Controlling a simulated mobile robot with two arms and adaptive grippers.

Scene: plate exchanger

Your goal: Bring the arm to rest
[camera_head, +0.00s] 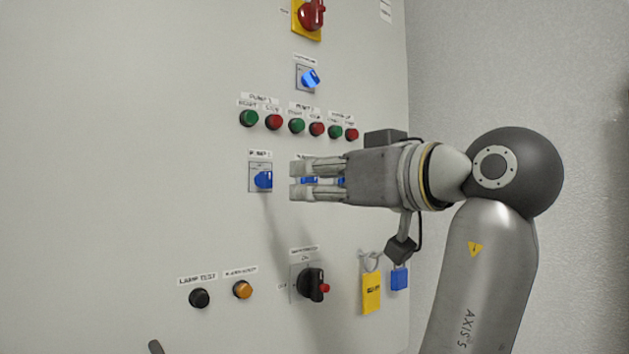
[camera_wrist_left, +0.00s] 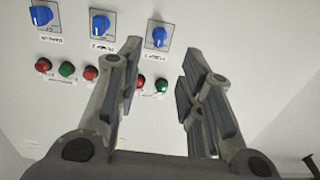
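My left gripper (camera_head: 296,180) is in front of the grey control panel (camera_head: 120,120), its fingers pointing left across the row of blue selector switches. In the left wrist view its fingers (camera_wrist_left: 155,68) are spread apart with nothing between them. One blue switch (camera_head: 263,180) sits clear, just left of the fingertips. Other blue switches of that row are partly hidden behind the fingers. In the wrist view, blue switches (camera_wrist_left: 102,26) show beyond the fingertips; whether the fingers touch the panel cannot be told. My right gripper is not in view.
Green and red buttons (camera_head: 297,125) line the panel above the gripper. A black rotary switch (camera_head: 311,285), a yellow tag (camera_head: 371,292) and a blue padlock (camera_head: 399,278) are below it. A red switch (camera_head: 311,14) is at the top. The panel's left side is bare.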

